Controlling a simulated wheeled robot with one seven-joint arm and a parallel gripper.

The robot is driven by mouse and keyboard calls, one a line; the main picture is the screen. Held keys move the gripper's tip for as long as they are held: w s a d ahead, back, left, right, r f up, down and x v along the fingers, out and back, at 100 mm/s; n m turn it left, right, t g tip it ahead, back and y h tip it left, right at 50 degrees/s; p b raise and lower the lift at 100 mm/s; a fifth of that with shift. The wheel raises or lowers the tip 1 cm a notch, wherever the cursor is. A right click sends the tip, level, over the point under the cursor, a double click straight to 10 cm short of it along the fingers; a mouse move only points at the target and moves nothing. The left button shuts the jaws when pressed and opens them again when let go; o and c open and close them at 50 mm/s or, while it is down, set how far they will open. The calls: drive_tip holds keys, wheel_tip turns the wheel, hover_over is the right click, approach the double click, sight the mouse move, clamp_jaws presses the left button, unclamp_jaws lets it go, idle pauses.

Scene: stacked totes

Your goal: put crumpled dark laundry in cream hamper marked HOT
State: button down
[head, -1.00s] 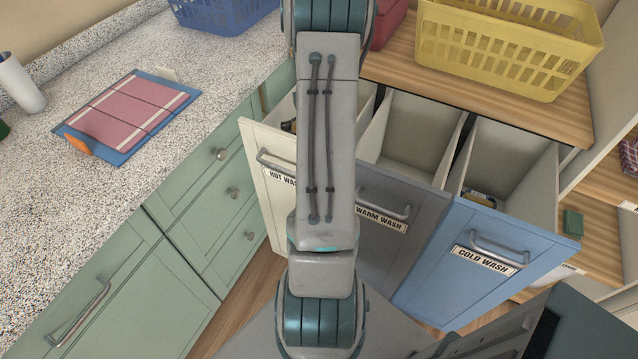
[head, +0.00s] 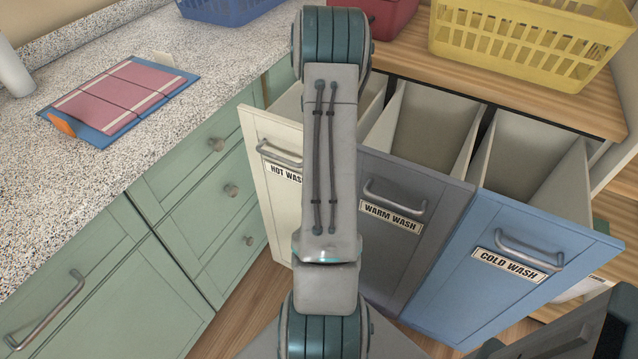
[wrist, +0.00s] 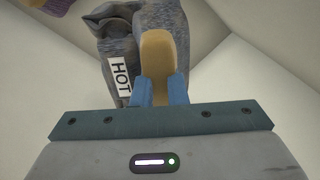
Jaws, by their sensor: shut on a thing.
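The cream hamper marked HOT WASH (head: 272,205) is pulled out at the left of the row in the head view. My arm covers part of its front and opening. In the wrist view, my gripper (wrist: 158,60) is shut on crumpled dark grey-blue laundry (wrist: 122,45), which carries a white tag reading HOT. Pale cream walls (wrist: 50,75) surround the laundry and fingers there. Whether the laundry touches the hamper's bottom, I cannot tell. In the head view my gripper is hidden behind my arm.
The grey WARM WASH hamper (head: 400,245) and blue COLD WASH hamper (head: 480,285) stand open to the right. A yellow basket (head: 530,40) and red container (head: 390,15) sit behind. A folded pink cloth (head: 122,95) lies on the left counter. A purple thing (wrist: 52,6) shows at the wrist view's top left.

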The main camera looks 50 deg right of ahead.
drive_tip(key=shift+f+b, duration=0.45)
drive_tip(key=shift+f, duration=3.9)
drive_tip(key=shift+f, duration=0.2)
drive_tip(key=c, duration=1.5)
unclamp_jaws()
drive_tip(key=shift+o, duration=0.2)
wheel_tip(320, 180, up, 12)
drive_tip(key=shift+r+p, duration=0.2)
drive_tip(key=shift+p, duration=0.6)
